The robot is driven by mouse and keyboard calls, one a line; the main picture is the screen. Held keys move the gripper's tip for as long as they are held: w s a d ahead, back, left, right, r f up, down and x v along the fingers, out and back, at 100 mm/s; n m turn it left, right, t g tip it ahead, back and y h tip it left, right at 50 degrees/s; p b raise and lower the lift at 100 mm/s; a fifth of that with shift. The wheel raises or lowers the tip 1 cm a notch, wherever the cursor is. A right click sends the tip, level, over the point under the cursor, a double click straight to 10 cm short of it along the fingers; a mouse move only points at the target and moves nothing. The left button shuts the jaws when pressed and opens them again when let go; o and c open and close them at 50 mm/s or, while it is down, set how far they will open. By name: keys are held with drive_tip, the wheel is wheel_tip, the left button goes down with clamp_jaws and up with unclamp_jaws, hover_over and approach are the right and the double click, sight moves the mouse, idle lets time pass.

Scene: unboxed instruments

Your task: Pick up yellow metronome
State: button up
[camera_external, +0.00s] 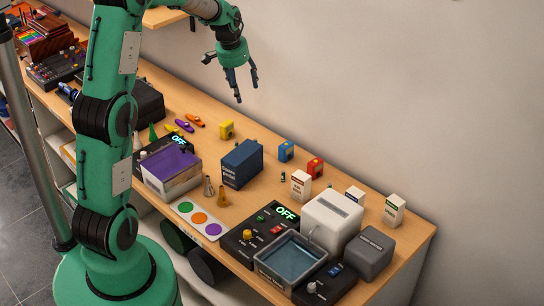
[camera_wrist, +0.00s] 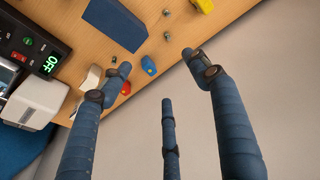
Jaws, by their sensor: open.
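The yellow metronome (camera_external: 227,129) is a small yellow block standing on the wooden shelf top, near the wall, left of a dark blue box. In the wrist view, a yellow thing that looks like it (camera_wrist: 203,5) is cut off by the top edge. My gripper (camera_external: 241,88) hangs above the shelf with its fingers pointing down, higher in the picture than the metronome and a little to its right. Its dark blue fingers are spread, empty and apart from everything; they also show in the wrist view (camera_wrist: 160,75).
A dark blue box (camera_external: 242,164) stands right of the metronome. Small blue (camera_external: 286,151) and red (camera_external: 315,168) blocks stand further right. Orange and purple kazoo-like pieces (camera_external: 195,120) lie to its left. The wall rises close behind. Devices and a water basin (camera_external: 291,258) crowd the front right.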

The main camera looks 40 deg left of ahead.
drive_tip(key=w+a+f+p, duration=0.4)
drive_tip(key=a+f, duration=0.2)
drive_tip(key=a, duration=0.2)
drive_tip(key=g+p, duration=0.1)
drive_tip(key=p, duration=0.3)
approach(227, 124)
drive_tip(key=shift+w+a+r+n, duration=0.2)
drive_tip(key=shift+r+n, duration=0.1)
drive_tip(key=shift+r, duration=0.2)
drive_tip(key=shift+f, duration=0.1)
drive_tip(key=shift+w+f+p, duration=0.1)
drive_tip(key=shift+w+f, duration=0.1)
drive_tip(key=shift+f, duration=1.15)
drive_tip(key=shift+w+f+p, duration=0.1)
drive_tip(key=shift+w+f, duration=0.1)
drive_tip(key=shift+f, duration=1.15)
drive_tip(key=shift+w+f+p, duration=0.1)
drive_tip(key=shift+w+f, duration=0.15)
drive_tip(key=shift+f, duration=1.15)
drive_tip(key=shift+f, duration=0.15)
drive_tip(key=shift+w+f+p, duration=0.1)
drive_tip(key=shift+f+p, duration=0.25)
drive_tip(key=shift+f, duration=0.9)
drive_tip(key=shift+w+f+p, duration=0.15)
drive_tip(key=shift+f+p, duration=0.15)
drive_tip(key=shift+f, duration=0.95)
